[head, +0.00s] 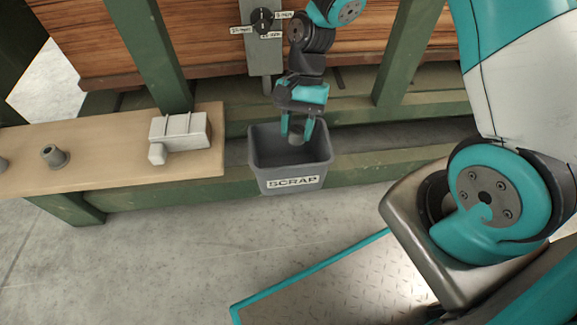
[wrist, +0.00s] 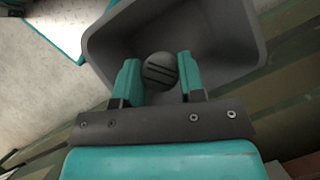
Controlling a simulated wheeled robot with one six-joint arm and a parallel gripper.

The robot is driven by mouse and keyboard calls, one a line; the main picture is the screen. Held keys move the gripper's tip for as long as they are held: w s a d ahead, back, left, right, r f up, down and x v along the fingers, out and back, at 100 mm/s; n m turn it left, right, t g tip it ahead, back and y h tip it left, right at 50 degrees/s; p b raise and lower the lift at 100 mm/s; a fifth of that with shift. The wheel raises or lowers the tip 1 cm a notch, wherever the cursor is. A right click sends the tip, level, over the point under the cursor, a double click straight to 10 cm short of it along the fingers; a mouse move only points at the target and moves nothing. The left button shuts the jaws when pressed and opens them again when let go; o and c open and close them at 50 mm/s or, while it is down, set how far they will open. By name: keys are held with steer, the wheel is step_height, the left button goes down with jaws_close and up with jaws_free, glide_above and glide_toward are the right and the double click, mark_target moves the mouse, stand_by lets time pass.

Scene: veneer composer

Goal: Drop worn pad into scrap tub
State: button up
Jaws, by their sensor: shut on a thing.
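The worn pad (wrist: 160,71) is a round dark grey piece with dark grooves across its face. My gripper (wrist: 158,76) is shut on it, one teal finger on each side. In the head view my gripper (head: 298,132) points down over the scrap tub, and the pad (head: 296,139) shows between the fingertips. The scrap tub (head: 262,172) is a grey open bin with a white SCRAP label on its front. In the wrist view the tub (wrist: 245,40) surrounds the pad from behind. How far the pad is above the tub's floor is hard to tell.
A wooden shelf (head: 100,180) left of the tub holds a grey conical piece (head: 54,156) and a pale grey block-shaped device (head: 182,133). Green frame posts (head: 158,55) stand behind, with stacked brown veneer (head: 200,40). A grey panel with a dial (head: 263,22) hangs above the tub.

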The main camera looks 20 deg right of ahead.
steer(key=shift+f, duration=0.1)
steer(key=o, duration=1)
steer(key=p+v, duration=0.8)
steer(key=v, duration=0.9)
steer(key=shift+d, duration=0.1)
